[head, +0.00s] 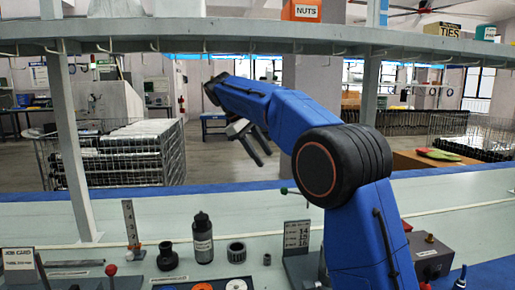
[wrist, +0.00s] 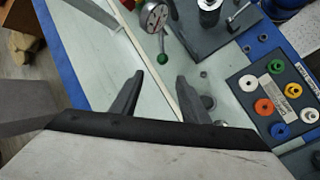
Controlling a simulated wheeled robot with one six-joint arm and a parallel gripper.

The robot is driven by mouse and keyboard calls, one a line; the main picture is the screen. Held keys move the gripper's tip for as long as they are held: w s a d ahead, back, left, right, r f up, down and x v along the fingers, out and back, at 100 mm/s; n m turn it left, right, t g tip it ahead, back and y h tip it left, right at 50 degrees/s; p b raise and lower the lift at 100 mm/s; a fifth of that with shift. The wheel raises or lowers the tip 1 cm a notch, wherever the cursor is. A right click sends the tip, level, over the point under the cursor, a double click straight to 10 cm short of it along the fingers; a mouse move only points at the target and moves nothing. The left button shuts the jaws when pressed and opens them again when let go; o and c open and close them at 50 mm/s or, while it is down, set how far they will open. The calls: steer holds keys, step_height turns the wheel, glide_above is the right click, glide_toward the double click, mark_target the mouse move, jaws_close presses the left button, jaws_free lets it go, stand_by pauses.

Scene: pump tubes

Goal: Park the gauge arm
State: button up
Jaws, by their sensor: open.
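A round white dial gauge (wrist: 153,15) shows at the top of the wrist view. A thin stem runs from it to a green ball (wrist: 162,58). A small green ball (head: 283,190) also shows in the head view, left of my arm, which hides what lies behind it. My gripper (wrist: 159,78) is open and empty, with its two fingers apart. In the wrist picture the green ball appears just above the gap between the fingertips, and I see no contact. In the head view my gripper (head: 256,150) hangs above the bench, up and left of the ball.
A dark plate (wrist: 220,42) with a metal post stands near the gauge. A dark tray (wrist: 250,84) holds several coloured rings. A black bottle (head: 203,240) and a numbered upright (head: 130,224) stand on the bench. A shelf beam (head: 150,32) crosses above.

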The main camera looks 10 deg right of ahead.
steer(key=shift+v, duration=1.4)
steer(key=s+d+f+m+t+y, duration=0.1)
steer(key=s+d+f+m+y, duration=0.15)
steer(key=s+d, duration=0.6)
steer(key=s+d+f+m+t+y, duration=0.1)
steer(key=s+d+f, duration=0.25)
steer(key=s, duration=0.95)
steer(key=s+d+f+m+t+y, duration=0.2)
steer(key=s+f+m, duration=0.3)
steer(key=s+f, duration=1.7)
steer(key=shift+s+d+t+y, duration=0.3)
steer(key=shift+s+d+y, duration=0.1)
steer(key=shift+s, duration=0.6)
steer(key=shift+m, duration=0.25)
